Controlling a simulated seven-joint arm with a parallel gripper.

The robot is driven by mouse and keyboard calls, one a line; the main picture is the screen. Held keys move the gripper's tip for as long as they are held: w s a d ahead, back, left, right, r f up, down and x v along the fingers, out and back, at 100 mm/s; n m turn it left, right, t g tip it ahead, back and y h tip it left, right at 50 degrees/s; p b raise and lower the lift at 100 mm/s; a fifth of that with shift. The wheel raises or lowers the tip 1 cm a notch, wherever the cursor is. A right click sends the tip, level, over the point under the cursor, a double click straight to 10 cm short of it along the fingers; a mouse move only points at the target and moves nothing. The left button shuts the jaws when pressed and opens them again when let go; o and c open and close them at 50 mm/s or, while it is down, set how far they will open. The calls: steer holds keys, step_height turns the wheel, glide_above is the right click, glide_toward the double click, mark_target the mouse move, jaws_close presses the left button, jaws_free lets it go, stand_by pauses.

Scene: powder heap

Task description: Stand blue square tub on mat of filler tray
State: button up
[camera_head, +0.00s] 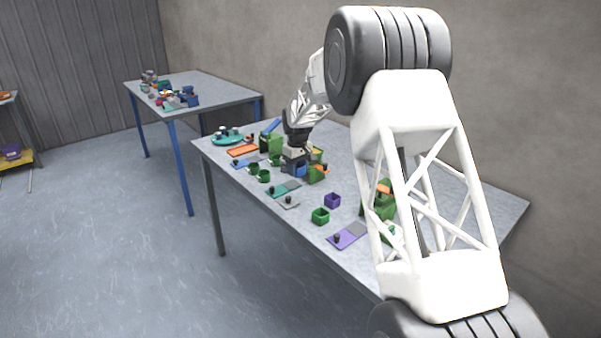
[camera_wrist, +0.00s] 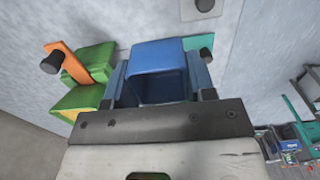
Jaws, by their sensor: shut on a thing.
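A blue square tub (camera_wrist: 160,70) is held between the two fingers of my gripper (camera_wrist: 160,92). In the head view the gripper (camera_head: 295,152) is over the table with the blue tub (camera_head: 293,169) below it. A teal tray (camera_wrist: 199,42) with a dark knob lies beyond the tub in the wrist view. It also shows in the head view as a teal and grey tray (camera_head: 280,190), in front of the gripper. I cannot tell which tray is the filler tray.
A green stand with an orange strip (camera_wrist: 88,75) is close beside the left finger. Green cups (camera_head: 264,176), a green tub (camera_head: 320,216) and a purple tub (camera_head: 332,200) stand on the table. An orange tray (camera_head: 243,150) lies farther back. A second table (camera_head: 205,85) holds clutter.

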glide_above(292, 184)
steer(key=shift+s+f, duration=0.1)
steer(key=shift+f, duration=0.6)
steer(key=shift+f, duration=0.2)
steer(key=shift+f, duration=3)
steer(key=shift+a+f, duration=0.1)
steer(key=shift+f, duration=0.45)
steer(key=o, duration=1.4)
steer(key=shift+r, duration=0.1)
steer(key=shift+r, duration=3.45)
